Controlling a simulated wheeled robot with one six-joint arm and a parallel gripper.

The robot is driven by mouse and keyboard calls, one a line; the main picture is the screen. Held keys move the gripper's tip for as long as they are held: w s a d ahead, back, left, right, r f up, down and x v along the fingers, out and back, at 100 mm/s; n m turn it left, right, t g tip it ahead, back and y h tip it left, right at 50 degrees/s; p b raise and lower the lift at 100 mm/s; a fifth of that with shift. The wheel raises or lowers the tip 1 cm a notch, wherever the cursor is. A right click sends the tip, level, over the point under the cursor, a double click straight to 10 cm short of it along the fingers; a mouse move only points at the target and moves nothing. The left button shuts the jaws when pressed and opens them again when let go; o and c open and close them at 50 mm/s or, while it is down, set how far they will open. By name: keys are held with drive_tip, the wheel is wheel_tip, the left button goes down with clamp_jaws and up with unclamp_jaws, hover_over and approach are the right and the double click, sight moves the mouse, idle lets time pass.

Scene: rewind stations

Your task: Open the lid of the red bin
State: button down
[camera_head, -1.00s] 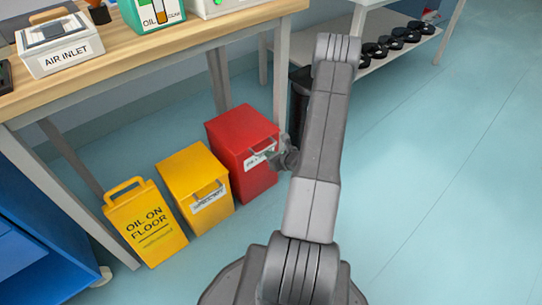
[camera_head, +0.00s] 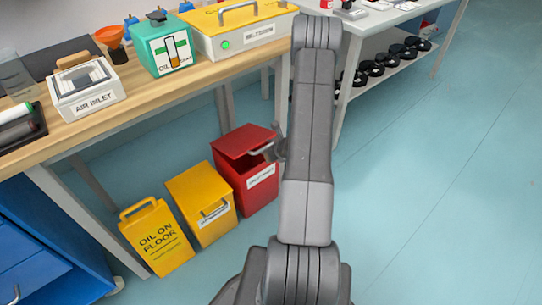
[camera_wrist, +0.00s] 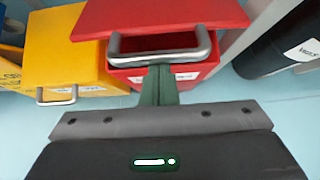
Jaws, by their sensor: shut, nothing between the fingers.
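The red bin (camera_head: 262,192) stands on the floor under the workbench. Its red lid (camera_head: 243,139) is tilted up, with a dark gap between lid and bin. In the wrist view the lid (camera_wrist: 160,18) carries a grey U-shaped handle (camera_wrist: 203,45), and the bin front (camera_wrist: 196,70) shows below. My gripper (camera_wrist: 160,70) is shut with nothing between its greenish fingers. The fingertips are at the handle's crossbar; whether they touch it I cannot tell. In the head view my arm hides part of my gripper and the space right of the bin.
A yellow bin (camera_head: 202,205) stands just left of the red one, and a yellow "OIL ON FLOOR" sign (camera_head: 155,238) beyond it. The workbench (camera_head: 105,122) overhangs behind. A black cylinder (camera_wrist: 283,48) stands right of the bin. Open floor (camera_head: 440,190) lies to the right.

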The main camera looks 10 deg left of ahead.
drive_tip(key=w+a+r+p, duration=0.2)
drive_tip(key=a+r+p, duration=0.1)
drive_tip(key=r+p, duration=0.2)
drive_tip(key=w+a+r+p, duration=0.3)
drive_tip(key=a+r+p, duration=0.1)
drive_tip(key=r, duration=0.3)
drive_tip(key=shift+w+a+r+p, duration=0.15)
drive_tip(key=shift+w+r+p, duration=0.2)
drive_tip(key=shift+p, duration=0.05)
